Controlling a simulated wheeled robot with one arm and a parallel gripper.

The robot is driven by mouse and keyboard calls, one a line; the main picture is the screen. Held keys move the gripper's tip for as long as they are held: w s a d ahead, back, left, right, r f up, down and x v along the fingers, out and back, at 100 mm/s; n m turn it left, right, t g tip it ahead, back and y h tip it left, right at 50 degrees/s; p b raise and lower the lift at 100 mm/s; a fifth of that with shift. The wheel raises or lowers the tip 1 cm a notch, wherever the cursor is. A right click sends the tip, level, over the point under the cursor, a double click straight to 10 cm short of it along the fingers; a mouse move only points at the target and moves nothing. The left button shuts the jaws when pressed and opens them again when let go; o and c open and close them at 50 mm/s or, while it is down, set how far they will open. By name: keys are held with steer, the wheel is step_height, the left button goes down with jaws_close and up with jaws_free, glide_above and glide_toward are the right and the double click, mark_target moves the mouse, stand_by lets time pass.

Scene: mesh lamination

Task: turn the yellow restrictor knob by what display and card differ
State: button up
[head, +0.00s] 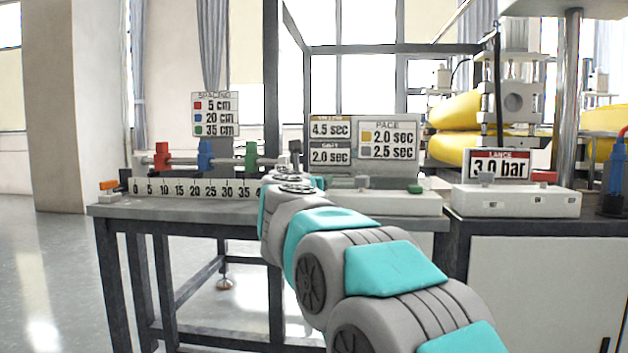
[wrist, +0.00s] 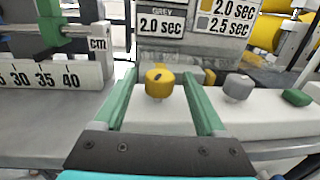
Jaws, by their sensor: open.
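The yellow restrictor knob (wrist: 159,84) stands on a white block in the wrist view, with a small dark mark on its top. My gripper (wrist: 158,77) is open, with one green finger on each side of the knob and visible gaps between. In the head view my arm hides the knob. The display (head: 330,143) reads 4.5 sec in its upper row and 2.0 sec in the lower row, labelled grey. The PACE card (head: 388,139) reads 2.0 sec beside a yellow square and 2.5 sec beside a grey square.
A grey knob (wrist: 237,87) and a green button (wrist: 297,97) sit right of the yellow knob. A ruler (head: 190,189) with red, blue and green sliders above it lies left, under a SPACING card (head: 215,114). A LANCE display (head: 499,166) reading 3.0 bar stands right.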

jaws_close()
stand_by(0.4)
steer(key=shift+y, duration=0.3)
